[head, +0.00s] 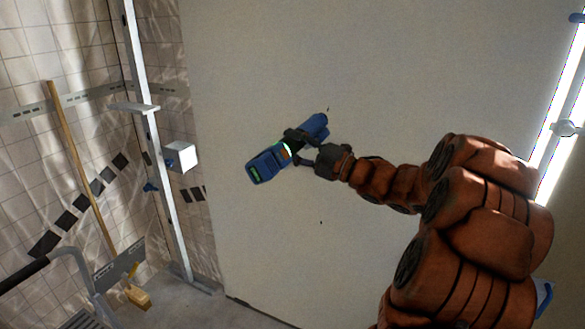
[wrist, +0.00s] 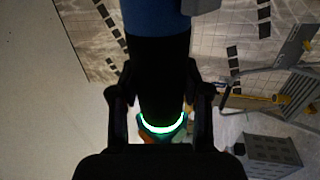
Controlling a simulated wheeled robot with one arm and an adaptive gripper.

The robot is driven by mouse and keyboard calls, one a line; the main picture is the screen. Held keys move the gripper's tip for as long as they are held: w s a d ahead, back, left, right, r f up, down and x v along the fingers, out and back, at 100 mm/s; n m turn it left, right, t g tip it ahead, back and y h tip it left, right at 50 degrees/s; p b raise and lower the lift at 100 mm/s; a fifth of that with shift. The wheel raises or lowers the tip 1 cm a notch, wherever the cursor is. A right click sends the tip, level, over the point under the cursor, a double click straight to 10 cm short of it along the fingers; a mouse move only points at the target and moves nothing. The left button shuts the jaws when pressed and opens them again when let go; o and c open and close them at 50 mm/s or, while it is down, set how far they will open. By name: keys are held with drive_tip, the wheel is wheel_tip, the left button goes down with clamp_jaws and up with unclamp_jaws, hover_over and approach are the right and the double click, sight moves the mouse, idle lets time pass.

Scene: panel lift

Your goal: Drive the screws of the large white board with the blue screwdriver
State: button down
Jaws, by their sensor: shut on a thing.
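The large white board (head: 240,80) stands upright and fills the middle of the head view; it also shows at the left of the wrist view (wrist: 50,90). My gripper (head: 305,150) is shut around the dark grip of the blue screwdriver (head: 266,167). In the wrist view, the screwdriver (wrist: 157,18) runs between the two fingers (wrist: 160,95), with a lit green ring below them. In the head view the tool is held in front of the board, tilted. I cannot tell whether its tip touches the board. Small dark marks (head: 321,222) show on the board, one below the gripper and one above the tool.
A metal post (head: 165,150) with a small shelf and a white box (head: 181,156) stands left of the board. A broom (head: 80,165) leans on the tiled wall. A metal handle frame (head: 75,260) is at lower left. A bright light strip (head: 565,110) stands at right.

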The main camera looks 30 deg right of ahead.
sight(302, 131)
drive_tip(key=shift+s+r+t, duration=0.2)
drive_tip(key=shift+r+t, duration=0.1)
drive_tip(key=shift+r, duration=0.6)
drive_tip(key=shift+d+r, duration=0.15)
drive_tip(key=d+p, duration=0.1)
drive_tip(key=w+p, duration=0.1)
drive_tip(key=p, duration=0.1)
drive_tip(key=shift+w+d+r, duration=0.1)
drive_tip(key=shift+w+d, duration=0.05)
drive_tip(key=shift+d, duration=0.25)
drive_tip(key=shift+w+d+p, duration=0.35)
drive_tip(key=shift+d+p, duration=0.25)
drive_tip(key=shift+p, duration=0.2)
drive_tip(key=shift+f+b, duration=0.25)
drive_tip(key=shift+b, duration=0.45)
drive_tip(key=shift+w+d+b, duration=0.15)
drive_tip(key=shift+d+b, duration=0.15)
drive_tip(key=shift+b, duration=0.25)
